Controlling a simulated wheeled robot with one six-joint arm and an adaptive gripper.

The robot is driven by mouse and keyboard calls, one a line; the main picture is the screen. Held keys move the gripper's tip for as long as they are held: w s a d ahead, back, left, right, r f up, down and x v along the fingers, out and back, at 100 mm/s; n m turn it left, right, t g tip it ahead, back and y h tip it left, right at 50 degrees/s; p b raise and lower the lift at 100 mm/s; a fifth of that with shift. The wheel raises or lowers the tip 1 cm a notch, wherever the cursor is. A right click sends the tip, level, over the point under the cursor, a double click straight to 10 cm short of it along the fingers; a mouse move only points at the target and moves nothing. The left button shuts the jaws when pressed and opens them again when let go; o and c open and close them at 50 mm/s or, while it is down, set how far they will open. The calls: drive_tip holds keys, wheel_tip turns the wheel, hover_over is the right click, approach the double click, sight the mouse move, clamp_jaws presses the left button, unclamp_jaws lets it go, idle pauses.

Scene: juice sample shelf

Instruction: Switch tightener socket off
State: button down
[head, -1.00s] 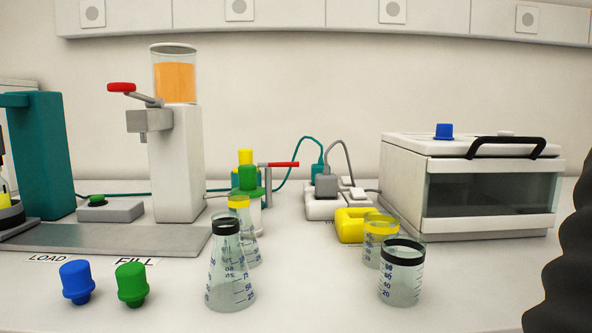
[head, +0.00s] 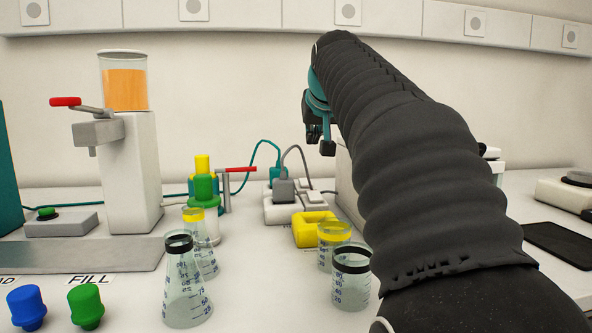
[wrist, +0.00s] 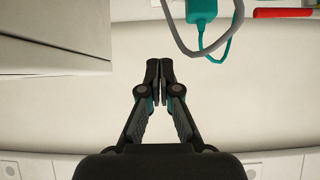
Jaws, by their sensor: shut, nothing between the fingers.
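The white socket strip (head: 272,216) stands on the bench near the back wall. A teal plug (head: 278,175) with a teal cable and a grey plug (head: 284,190) with a grey cable sit in it. White rocker switches (head: 314,197) show on its right side; their positions are too small to tell. My gripper (head: 326,146) is above and right of the strip, apart from it, partly hidden by my arm. In the wrist view my gripper (wrist: 160,68) is shut and empty, against the wall. The teal plug (wrist: 201,10) shows at the top edge there, the strip mostly out of frame.
A yellow block (head: 308,228), a yellow-banded beaker (head: 333,236) and a black-banded beaker (head: 351,285) stand in front of the strip. My arm hides most of the white glass-fronted box.

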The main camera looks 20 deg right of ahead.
drive_tip(key=shift+a+f, duration=0.1)
drive_tip(key=shift+f, duration=0.05)
drive_tip(key=shift+w+f, duration=0.1)
drive_tip(key=shift+w, duration=0.05)
hover_over(305, 182)
drive_tip(key=f, duration=0.5)
drive_tip(key=shift+s+a+f, duration=0.2)
drive_tip(key=shift+s+f, duration=0.15)
drive_tip(key=shift+s, duration=0.05)
drive_tip(key=f, duration=0.3)
drive_tip(key=shift+w+d, duration=0.1)
drive_tip(key=shift+w, duration=0.2)
drive_tip(key=shift+w+f, duration=0.1)
drive_tip(key=shift+f, duration=0.45)
